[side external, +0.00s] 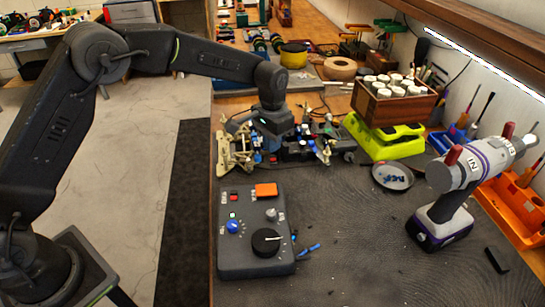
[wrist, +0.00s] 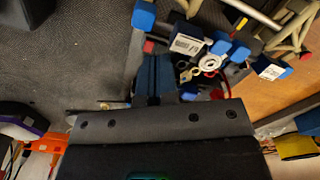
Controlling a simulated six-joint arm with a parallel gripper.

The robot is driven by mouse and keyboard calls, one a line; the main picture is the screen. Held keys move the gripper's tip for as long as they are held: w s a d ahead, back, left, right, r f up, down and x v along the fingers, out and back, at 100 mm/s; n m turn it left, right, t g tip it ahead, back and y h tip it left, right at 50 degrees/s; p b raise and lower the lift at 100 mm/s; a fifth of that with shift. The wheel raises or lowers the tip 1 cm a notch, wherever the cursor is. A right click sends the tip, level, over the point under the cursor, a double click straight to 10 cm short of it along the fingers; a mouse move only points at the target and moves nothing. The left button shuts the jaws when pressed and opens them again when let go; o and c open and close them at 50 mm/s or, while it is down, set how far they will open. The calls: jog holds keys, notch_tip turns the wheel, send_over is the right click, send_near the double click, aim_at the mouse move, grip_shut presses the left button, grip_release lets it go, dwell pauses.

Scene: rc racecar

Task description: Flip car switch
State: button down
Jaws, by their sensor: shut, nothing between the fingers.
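The RC car (side external: 320,147) is an open chassis with blue parts, wires and tan suspension pieces, on the dark mat in the side view. In the wrist view its blue blocks, white labels and a silver ring-shaped part (wrist: 209,63) show close up. My gripper (side external: 268,150) points down over the left part of the car. In the wrist view my gripper (wrist: 156,88) is shut and empty, with its tip beside the car's blue parts. I cannot make out which part is the switch or whether the tip touches the car.
A grey control box (side external: 250,258) with knobs and an orange button stands in front of the car. A yellow-green case (side external: 385,143), a wooden box of white-capped jars (side external: 392,108), a small dish (side external: 393,176) and a drill (side external: 462,180) stand to the right. The front-right mat is mostly free.

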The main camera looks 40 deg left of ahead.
aim_at(272, 156)
jog(key=shift+r, duration=2.35)
jog(key=shift+r, duration=0.2)
jog(key=s+a+r+n+t, duration=0.1)
jog(key=s+a+r, duration=0.2)
jog(key=s+r, duration=0.45)
jog(key=s+a+r+n+t, duration=0.1)
jog(key=s+a+r+t, duration=0.15)
jog(key=s+r, duration=0.45)
jog(key=s+a+f+t, duration=0.1)
jog(key=s+f, duration=0.1)
jog(key=s, duration=0.6)
jog(key=s+a+f+n+t, duration=0.1)
jog(key=s+a, duration=0.1)
jog(key=s, duration=0.7)
jog(key=shift+f, duration=0.35)
